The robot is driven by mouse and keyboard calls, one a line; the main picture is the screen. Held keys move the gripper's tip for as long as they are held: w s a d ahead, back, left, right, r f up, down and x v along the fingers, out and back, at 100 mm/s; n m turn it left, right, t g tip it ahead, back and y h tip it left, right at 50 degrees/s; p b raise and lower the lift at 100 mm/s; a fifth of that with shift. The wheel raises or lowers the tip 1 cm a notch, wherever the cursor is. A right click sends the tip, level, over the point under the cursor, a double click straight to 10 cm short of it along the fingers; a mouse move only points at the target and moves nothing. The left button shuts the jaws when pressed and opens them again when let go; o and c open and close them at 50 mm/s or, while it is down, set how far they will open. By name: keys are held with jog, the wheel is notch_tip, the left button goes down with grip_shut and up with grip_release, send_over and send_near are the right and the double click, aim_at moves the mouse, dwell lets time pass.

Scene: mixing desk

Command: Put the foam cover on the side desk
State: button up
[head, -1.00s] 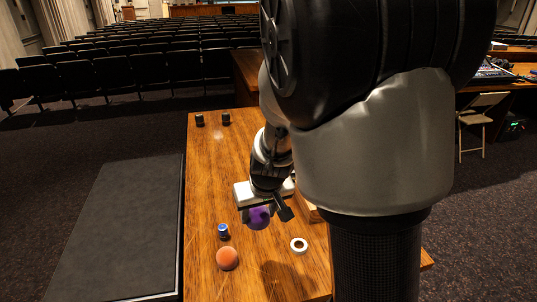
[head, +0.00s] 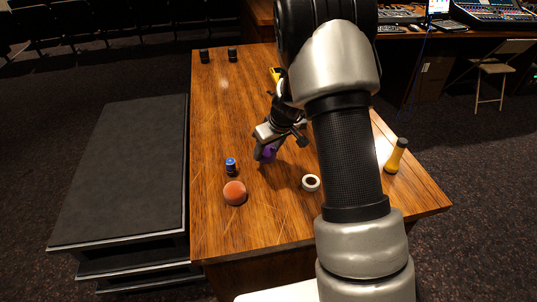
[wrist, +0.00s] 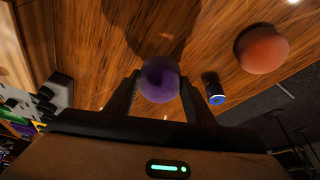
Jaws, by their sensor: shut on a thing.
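A round purple foam cover (head: 269,153) is held between the two fingers of my gripper (head: 267,151). The wrist view shows the purple cover (wrist: 160,79) pinched between the fingertips, with its shadow falling apart from it on the wood. The cover is above the wooden desk (head: 215,110). A second, orange foam ball (head: 235,193) rests on the desk, lower left of my gripper; it also shows in the wrist view (wrist: 261,48). I cannot tell from the frames which surface is the side desk. My arm hides part of the wooden desk's right side.
A small blue-topped cylinder (head: 230,166), a white tape roll (head: 311,183) and a yellow flashlight (head: 396,157) stand near. Two black items (head: 204,56) are at the far end. A dark platform (head: 125,170) lies left; consoles (head: 490,14) and a folding chair (head: 500,65) are back right.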

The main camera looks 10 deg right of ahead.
jog(key=shift+f, duration=1.8)
jog(key=shift+f+b, duration=0.2)
jog(key=shift+b, duration=0.3)
jog(key=o, duration=1)
jog(key=shift+r, duration=0.1)
